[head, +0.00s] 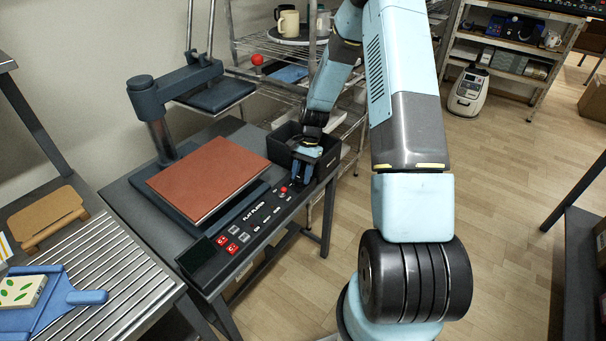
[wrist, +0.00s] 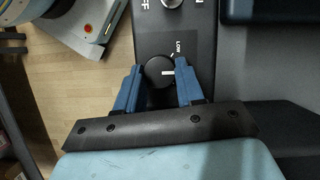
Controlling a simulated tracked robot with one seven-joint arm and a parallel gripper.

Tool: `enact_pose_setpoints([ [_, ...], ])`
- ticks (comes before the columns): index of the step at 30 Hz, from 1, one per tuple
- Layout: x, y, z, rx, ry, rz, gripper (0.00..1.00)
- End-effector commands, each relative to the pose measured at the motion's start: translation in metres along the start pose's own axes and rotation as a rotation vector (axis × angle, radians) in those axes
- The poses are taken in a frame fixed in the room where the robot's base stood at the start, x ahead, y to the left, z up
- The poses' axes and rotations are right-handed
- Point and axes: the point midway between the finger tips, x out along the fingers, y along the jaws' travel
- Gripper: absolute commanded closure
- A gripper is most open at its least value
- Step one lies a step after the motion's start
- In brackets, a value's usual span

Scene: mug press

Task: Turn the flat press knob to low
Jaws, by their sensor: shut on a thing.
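The flat press (head: 210,178) stands on a dark table, with a red-brown plate and a black control panel along its front. My gripper (head: 302,178) is at the panel's far right end and hides the knob in the head view. In the wrist view the round black knob (wrist: 158,71) sits between the two blue fingers of my gripper (wrist: 159,78), which are shut on its sides. The knob's white mark points right in the picture. The printed word LOW (wrist: 178,46) is up and to the right of the knob.
A black bin (head: 328,158) stands right behind my gripper. The press's swung-aside upper plate (head: 215,96) is at the back. Open wooden floor (head: 500,200) lies to the right.

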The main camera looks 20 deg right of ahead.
Motion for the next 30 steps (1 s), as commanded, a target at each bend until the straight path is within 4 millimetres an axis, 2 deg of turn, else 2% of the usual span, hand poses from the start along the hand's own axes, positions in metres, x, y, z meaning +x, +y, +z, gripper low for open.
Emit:
enact_pose_setpoints([
  [10, 0.0001, -0.004, 0.0009, -0.126, 0.004, 0.051, 0.93],
  [30, 0.0018, -0.0082, 0.0044, -0.648, 0.002, 0.268, 0.93],
])
